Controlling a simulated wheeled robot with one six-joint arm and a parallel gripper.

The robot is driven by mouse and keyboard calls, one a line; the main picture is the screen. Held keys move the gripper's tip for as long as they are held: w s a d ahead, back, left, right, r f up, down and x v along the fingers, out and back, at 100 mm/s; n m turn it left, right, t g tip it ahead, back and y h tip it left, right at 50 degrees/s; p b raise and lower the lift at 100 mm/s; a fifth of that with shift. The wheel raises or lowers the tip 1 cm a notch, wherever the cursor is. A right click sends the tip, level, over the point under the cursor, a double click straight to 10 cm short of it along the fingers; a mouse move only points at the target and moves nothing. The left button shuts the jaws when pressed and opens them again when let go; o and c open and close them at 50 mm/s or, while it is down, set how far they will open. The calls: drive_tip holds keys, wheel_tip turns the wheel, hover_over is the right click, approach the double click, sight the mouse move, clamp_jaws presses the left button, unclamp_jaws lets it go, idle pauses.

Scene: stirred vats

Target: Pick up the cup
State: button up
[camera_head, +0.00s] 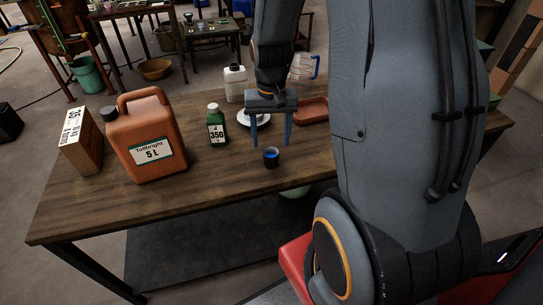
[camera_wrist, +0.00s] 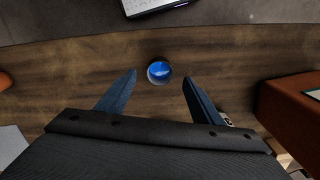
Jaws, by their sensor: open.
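A small dark cup (camera_head: 271,157) with blue inside stands upright near the front edge of the wooden table (camera_head: 215,180). In the wrist view the cup (camera_wrist: 159,71) shows from above, centred just beyond the fingertips. My gripper (camera_head: 271,143) is open and empty, its two blue fingers pointing down above and behind the cup. In the wrist view my gripper (camera_wrist: 159,77) has one finger on either side of the line to the cup. The fingers do not appear to touch it.
An orange 5 L jug (camera_head: 146,140), a box (camera_head: 80,142) and a green bottle (camera_head: 216,126) stand to the left. A white plate (camera_head: 243,117), a white bottle (camera_head: 235,84), a measuring jug (camera_head: 304,67) and a reddish tray (camera_head: 312,112) are behind. The table left of the cup is clear.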

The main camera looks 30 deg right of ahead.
sight(271, 153)
drive_tip(key=shift+w+f+p, duration=0.2)
drive_tip(key=shift+f+p, duration=0.55)
drive_tip(key=shift+f, duration=2.7)
drive_tip(key=shift+c, duration=0.3)
drive_tip(key=c, duration=1.1)
